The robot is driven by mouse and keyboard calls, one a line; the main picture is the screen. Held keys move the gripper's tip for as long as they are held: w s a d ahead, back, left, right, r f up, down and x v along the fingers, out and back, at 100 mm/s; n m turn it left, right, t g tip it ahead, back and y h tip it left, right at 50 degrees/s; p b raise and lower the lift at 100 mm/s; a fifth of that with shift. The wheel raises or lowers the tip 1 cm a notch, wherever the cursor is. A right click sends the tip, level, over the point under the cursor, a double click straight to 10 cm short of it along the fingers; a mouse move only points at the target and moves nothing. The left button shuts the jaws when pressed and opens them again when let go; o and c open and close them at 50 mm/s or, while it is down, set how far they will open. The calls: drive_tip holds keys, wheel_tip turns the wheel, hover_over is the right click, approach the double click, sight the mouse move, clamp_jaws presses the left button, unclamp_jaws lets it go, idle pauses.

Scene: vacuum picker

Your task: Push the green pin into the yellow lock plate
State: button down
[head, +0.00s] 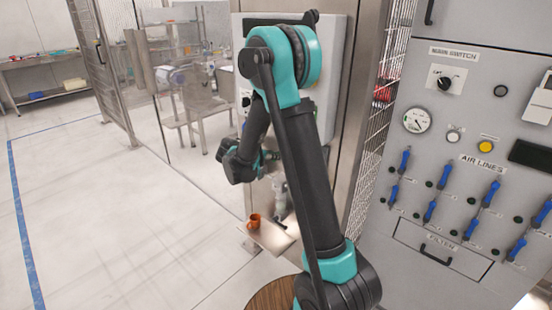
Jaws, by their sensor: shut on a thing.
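My gripper (280,198) is small and mostly hidden behind my own forearm, in front of the panel beside the metal post. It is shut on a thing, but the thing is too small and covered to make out. I cannot make out the green pin or the yellow lock plate; my arm covers much of the panel.
A small shelf (262,238) with an orange mug (254,221) on it juts out below my gripper. At right stands a grey cabinet (410,250) with blue-handled air-line valves (432,208) and a yellow button (486,146). The floor (110,230) at left is clear.

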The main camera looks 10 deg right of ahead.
sight(273, 161)
drive_tip(key=shift+s+a, duration=0.1)
drive_tip(key=shift+a, duration=0.1)
drive_tip(key=shift+s+a, duration=0.7)
drive_tip(key=shift+a, duration=0.25)
drive_tip(key=shift+s+a, duration=0.65)
drive_tip(key=shift+a, duration=0.25)
drive_tip(key=shift+f, duration=0.1)
